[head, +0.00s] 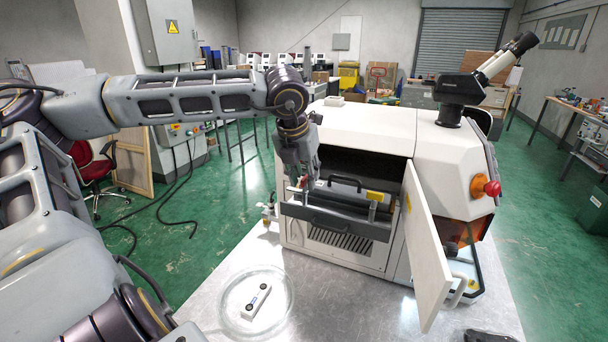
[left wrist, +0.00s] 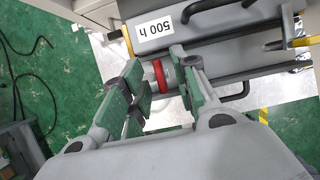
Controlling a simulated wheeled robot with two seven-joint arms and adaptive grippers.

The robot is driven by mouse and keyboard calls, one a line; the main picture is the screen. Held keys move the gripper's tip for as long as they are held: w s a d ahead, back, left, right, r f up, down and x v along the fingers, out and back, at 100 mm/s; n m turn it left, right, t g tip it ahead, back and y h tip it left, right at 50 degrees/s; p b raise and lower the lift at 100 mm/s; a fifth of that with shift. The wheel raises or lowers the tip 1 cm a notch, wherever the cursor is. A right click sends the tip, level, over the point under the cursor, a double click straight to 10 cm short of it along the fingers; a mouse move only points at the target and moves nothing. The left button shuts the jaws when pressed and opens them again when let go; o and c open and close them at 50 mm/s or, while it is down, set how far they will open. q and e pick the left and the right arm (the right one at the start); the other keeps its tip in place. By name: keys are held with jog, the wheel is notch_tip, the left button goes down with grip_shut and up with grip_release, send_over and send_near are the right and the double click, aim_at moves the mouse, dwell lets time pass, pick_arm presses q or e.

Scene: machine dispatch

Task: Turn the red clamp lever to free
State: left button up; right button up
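The white machine (head: 360,130) stands on the pale table with its side door (head: 425,245) swung open. A dark drawer (head: 335,222) sticks out of its opening, with a grey handled unit (head: 345,187) in it. My left gripper (head: 301,184) points down at the drawer's left end. In the left wrist view, my left gripper's green-padded fingers (left wrist: 160,88) are apart. Contact cannot be told. The lever is mostly hidden in the head view.
A clear round dish (head: 228,308) with a small white device (head: 257,301) lies on the table in front of the machine. The open door stands to the right of the drawer. A red knob (head: 491,187) and a microscope (head: 465,88) are on the machine's right side.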

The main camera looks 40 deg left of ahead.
pick_arm(q)
jog(key=shift+r, duration=0.1)
jog(key=v, duration=1.1)
jog(key=shift+r, duration=0.4)
jog(key=shift+s+d, duration=0.1)
jog(key=shift+s, duration=0.05)
